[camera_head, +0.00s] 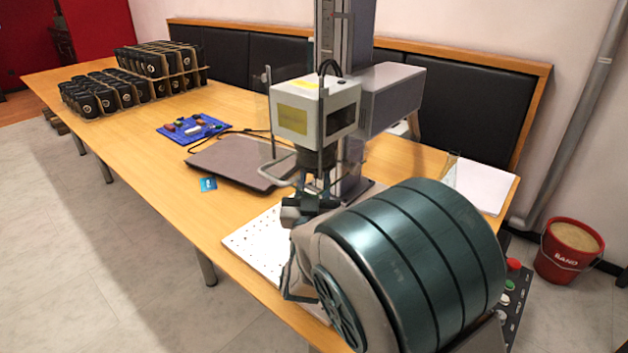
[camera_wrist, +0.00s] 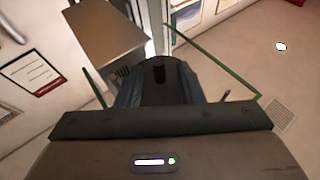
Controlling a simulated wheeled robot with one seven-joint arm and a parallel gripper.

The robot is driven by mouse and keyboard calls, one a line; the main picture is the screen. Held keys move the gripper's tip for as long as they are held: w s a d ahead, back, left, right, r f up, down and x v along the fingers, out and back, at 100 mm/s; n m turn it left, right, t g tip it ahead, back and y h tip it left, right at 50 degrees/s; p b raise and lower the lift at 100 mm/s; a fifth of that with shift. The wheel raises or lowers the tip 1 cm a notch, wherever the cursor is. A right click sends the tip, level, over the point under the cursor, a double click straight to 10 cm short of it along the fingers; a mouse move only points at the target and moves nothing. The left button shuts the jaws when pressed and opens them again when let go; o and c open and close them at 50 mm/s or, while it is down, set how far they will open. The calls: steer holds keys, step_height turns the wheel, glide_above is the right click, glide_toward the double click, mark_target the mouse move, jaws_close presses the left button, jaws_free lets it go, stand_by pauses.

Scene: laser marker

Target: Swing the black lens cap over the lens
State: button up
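The laser marker's pale grey scan head (camera_head: 315,108) hangs from its column above the table. A dark lens part (camera_head: 313,158) sits on its underside, and I cannot make out the black lens cap separately from it. My gripper (camera_head: 318,192) is just below the lens part, pointing up, with a small gap that is hard to judge. In the wrist view, a dark rounded shape with a black centre (camera_wrist: 158,78) stands beyond my gripper's dark edge. I cannot tell whether it is lens, cap or fingers. Whether my fingers are open or shut does not show.
Clear panels with green edges (camera_wrist: 222,66) surround the head closely. A grey-brown plate (camera_head: 235,164) and a blue tray with small parts (camera_head: 193,128) lie left on the table. Racks of black mugs (camera_head: 155,72) stand at the far end. A red bucket (camera_head: 569,250) is on the floor.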

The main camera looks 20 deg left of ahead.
steer(key=b+v, duration=0.1)
steer(key=v, duration=1.2)
steer(key=shift+s+f, duration=0.25)
steer(key=shift+s, duration=0.05)
steer(key=shift+w+d, duration=0.1)
steer(key=w+d+r+m+g+h+p, duration=0.1)
steer(key=w+d+r+g+p, duration=0.1)
steer(key=w+d+g+p, duration=0.3)
steer(key=w+d+r+g+p, duration=0.3)
steer(key=d+g, duration=0.2)
steer(key=d, duration=0.3)
steer(key=s+d+r+m+g+h+p, duration=0.1)
steer(key=s+d+r+g+h+p, duration=0.1)
steer(key=s+d, duration=0.6)
steer(key=s+d+r+m+g+h+p, duration=0.1)
steer(key=s+d+r+g+h+p, duration=0.1)
steer(key=s+d+g+p, duration=0.3)
steer(key=s+d+r+g, duration=0.1)
steer(key=s+d, duration=0.2)
steer(key=d, duration=0.4)
steer(key=shift+s+r+g+h, duration=0.2)
steer(key=shift+g+h, duration=0.2)
